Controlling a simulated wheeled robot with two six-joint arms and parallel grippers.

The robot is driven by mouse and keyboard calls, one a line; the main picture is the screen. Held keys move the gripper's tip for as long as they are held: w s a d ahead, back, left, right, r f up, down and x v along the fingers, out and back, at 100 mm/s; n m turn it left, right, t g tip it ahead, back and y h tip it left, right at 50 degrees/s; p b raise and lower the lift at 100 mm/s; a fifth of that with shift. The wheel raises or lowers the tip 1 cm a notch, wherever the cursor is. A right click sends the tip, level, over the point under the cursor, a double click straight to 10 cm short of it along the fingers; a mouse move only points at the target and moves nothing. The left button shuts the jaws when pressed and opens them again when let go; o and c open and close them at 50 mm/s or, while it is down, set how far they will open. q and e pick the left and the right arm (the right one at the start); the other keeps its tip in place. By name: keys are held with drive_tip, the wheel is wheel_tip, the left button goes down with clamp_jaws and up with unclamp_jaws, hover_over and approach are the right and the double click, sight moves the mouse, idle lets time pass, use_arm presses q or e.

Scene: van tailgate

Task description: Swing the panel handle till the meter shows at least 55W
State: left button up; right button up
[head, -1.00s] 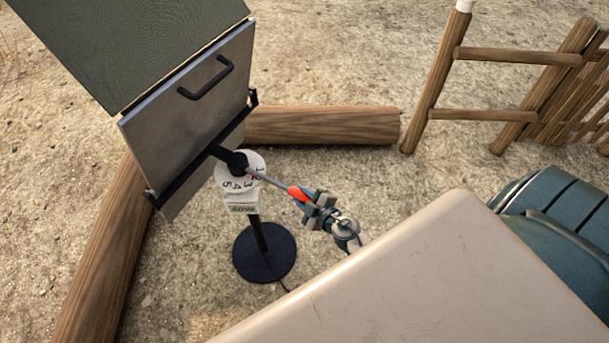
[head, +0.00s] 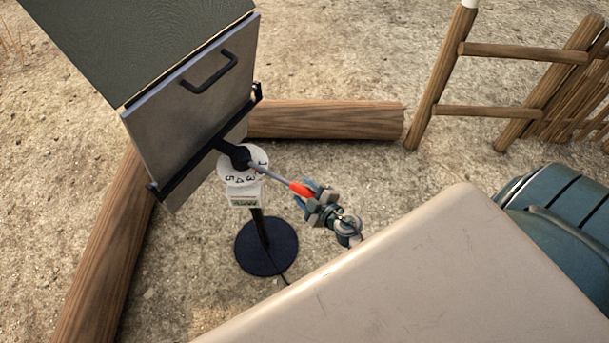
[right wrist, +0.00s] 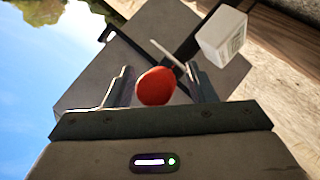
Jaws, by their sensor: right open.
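The tilted panel (head: 190,105) stands at the left of the head view, its grey back facing me. A thin grey lever with a red grip (head: 301,189) reaches from its black pivot, over a white numbered dial (head: 255,177). The meter (head: 244,199) is a white box below the dial; its greenish display is too small to read surely. My right gripper (head: 314,195) is open at the lever's end. In the right wrist view the red grip (right wrist: 156,86) sits between the spread fingers, with gaps on both sides. My left gripper is not in view.
The meter's stand has a round dark base (head: 266,247) on sandy ground. Logs (head: 325,120) lie behind and left of it. A beige surface (head: 420,270) fills the lower right, beside a dark teal object (head: 560,225). A wooden fence (head: 515,112) stands at the back right.

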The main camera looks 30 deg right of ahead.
drive_tip(key=v, duration=1)
drive_tip(key=shift+s+b, duration=0.2)
drive_tip(key=shift+b, duration=0.25)
drive_tip(key=s+d+f+m+g+h, duration=0.15)
drive_tip(key=s+f, duration=0.25)
drive_tip(key=f, duration=0.5)
drive_tip(key=s+d+f+m+g+h, duration=0.1)
drive_tip(key=s+d+f+m+g, duration=0.2)
drive_tip(key=f, duration=0.6)
drive_tip(key=s+d+f+m+g+h, duration=0.15)
drive_tip(key=s+f, duration=0.25)
drive_tip(key=f, duration=0.5)
drive_tip(key=s+a+f+m+g, duration=0.1)
drive_tip(key=s+f+m+g, duration=0.1)
drive_tip(key=s+f, duration=0.5)
drive_tip(key=s+a+f+m+g+y+b, duration=0.1)
drive_tip(key=s+f+g, duration=0.4)
drive_tip(key=s, duration=0.9)
wheel_tip(320, 180, down, 3)
drive_tip(key=shift+s+a+r+m, duration=0.2)
drive_tip(key=shift+a+r+m, duration=0.05)
drive_tip(key=shift+a+m, duration=0.45)
